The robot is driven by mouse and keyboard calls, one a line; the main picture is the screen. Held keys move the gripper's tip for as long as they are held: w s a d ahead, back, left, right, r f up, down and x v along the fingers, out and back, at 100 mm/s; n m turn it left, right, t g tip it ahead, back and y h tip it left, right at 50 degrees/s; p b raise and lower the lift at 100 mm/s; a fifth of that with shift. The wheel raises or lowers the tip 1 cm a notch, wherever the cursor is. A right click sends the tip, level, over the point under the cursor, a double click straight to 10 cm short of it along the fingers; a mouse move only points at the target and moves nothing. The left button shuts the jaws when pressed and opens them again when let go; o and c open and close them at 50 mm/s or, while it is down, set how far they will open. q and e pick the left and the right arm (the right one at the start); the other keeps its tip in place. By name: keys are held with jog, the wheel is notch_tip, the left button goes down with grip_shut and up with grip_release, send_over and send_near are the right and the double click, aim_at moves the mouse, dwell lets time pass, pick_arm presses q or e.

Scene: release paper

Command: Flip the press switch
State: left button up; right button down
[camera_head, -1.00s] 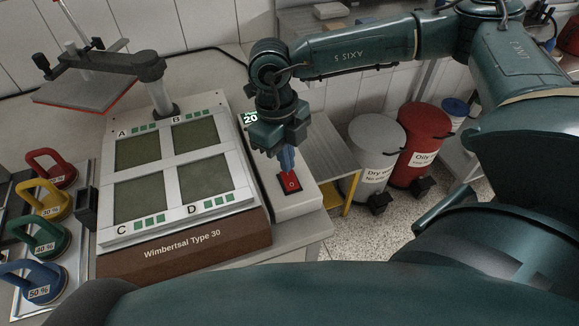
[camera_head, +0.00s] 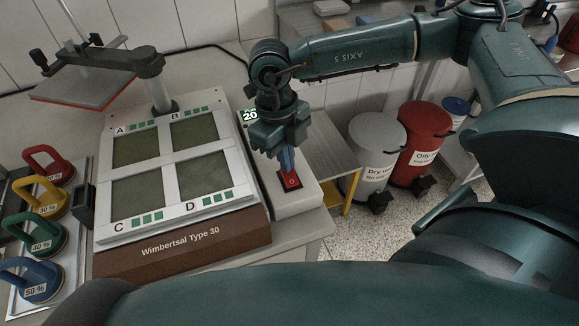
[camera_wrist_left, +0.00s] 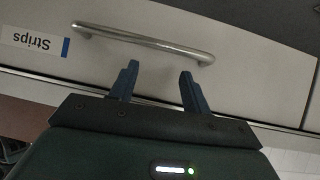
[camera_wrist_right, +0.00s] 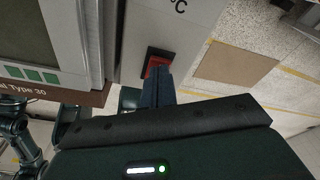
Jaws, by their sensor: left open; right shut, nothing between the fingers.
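The red press switch (camera_head: 291,181) sits in a black frame on the white control box (camera_head: 297,203) at the right of the Wimbertsal Type 30 device. My right gripper (camera_head: 287,165) is shut and empty, pointing down with its blue fingertips at the switch's far edge. In the right wrist view, the fingers (camera_wrist_right: 157,88) overlap the near part of the red switch (camera_wrist_right: 157,66); I cannot tell whether they touch it. My left gripper (camera_wrist_left: 158,80) is open and empty, in front of a drawer handle (camera_wrist_left: 145,42); it is not visible in the head view.
The device's white plate (camera_head: 172,176) has several dark square fields. Several colored handled weights (camera_head: 38,237) stand at the left. A press arm (camera_head: 100,62) stands behind. A grey bin (camera_head: 375,150) and a red bin (camera_head: 422,140) stand on the floor at the right.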

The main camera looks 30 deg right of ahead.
jog(key=shift+f+b, duration=0.3)
jog(key=shift+f, duration=0.05)
jog(key=shift+r, duration=0.1)
jog(key=shift+r+p, duration=2.15)
jog(key=shift+r, duration=1.25)
jog(key=shift+s, duration=0.1)
